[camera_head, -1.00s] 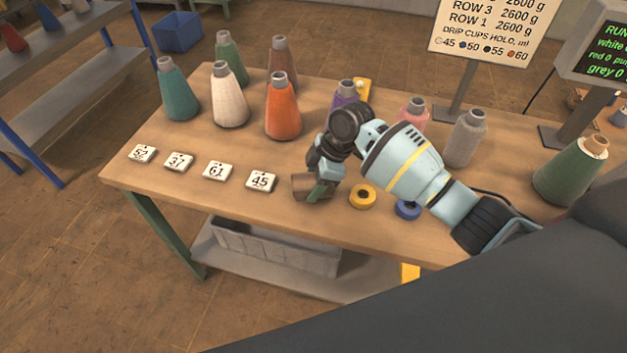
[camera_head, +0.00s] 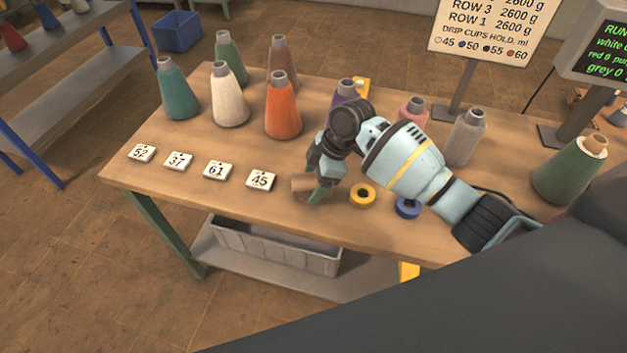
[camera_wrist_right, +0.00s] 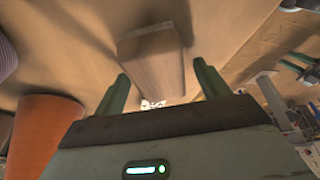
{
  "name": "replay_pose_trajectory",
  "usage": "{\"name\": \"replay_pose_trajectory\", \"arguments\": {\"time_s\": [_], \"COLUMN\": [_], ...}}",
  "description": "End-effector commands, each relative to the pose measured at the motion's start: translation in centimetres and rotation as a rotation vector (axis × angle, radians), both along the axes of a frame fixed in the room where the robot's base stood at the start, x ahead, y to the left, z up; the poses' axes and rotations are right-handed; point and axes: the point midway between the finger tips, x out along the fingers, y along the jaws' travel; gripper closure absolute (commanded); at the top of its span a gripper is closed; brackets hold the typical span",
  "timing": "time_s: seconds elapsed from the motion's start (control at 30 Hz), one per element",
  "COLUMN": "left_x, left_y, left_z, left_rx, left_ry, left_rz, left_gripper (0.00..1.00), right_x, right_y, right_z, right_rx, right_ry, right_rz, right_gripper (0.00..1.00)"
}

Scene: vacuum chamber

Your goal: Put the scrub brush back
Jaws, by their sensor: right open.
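A brown wooden block (camera_head: 301,186), which looks like the scrub brush, lies near the front edge of the wooden table (camera_head: 230,200). Its bristles cannot be made out. In the right wrist view the block (camera_wrist_right: 152,62) lies ahead of and partly between two green fingers. My right gripper (camera_head: 317,190) is open at the block, its fingers pointing down. Whether a finger touches the block cannot be told. The gripper hides part of the block in the head view. My left gripper is not in view.
Several number cards (camera_head: 217,171) lie left of the block. An orange cone (camera_head: 282,110) and other yarn cones stand behind. A yellow ring (camera_head: 362,195) and a blue ring (camera_head: 408,208) lie to the right. A grey bin (camera_head: 275,247) sits on the lower shelf.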

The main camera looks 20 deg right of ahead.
Motion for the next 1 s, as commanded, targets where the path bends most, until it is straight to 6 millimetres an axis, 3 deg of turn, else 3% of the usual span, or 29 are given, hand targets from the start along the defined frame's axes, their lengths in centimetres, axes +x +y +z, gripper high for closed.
{"name": "replay_pose_trajectory", "arguments": {"time_s": [0.5, 0.7, 1.0], "left_x": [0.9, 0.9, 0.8], "left_y": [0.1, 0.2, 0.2], "left_z": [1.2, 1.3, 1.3], "left_rx": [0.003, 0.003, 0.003], "left_ry": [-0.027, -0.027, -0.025], "left_rz": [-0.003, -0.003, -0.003], "left_gripper": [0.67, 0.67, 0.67], "right_x": [-0.6, -0.8, -0.9], "right_y": [-3.6, -4.2, -4.3], "right_z": [8.9, 10.3, 10.5], "right_rx": [-0.001, 0.0, 0.0], "right_ry": [-0.005, -0.001, -0.001], "right_rz": [-0.002, 0.001, 0.0], "right_gripper": [0.26, 0.26, 0.26]}}
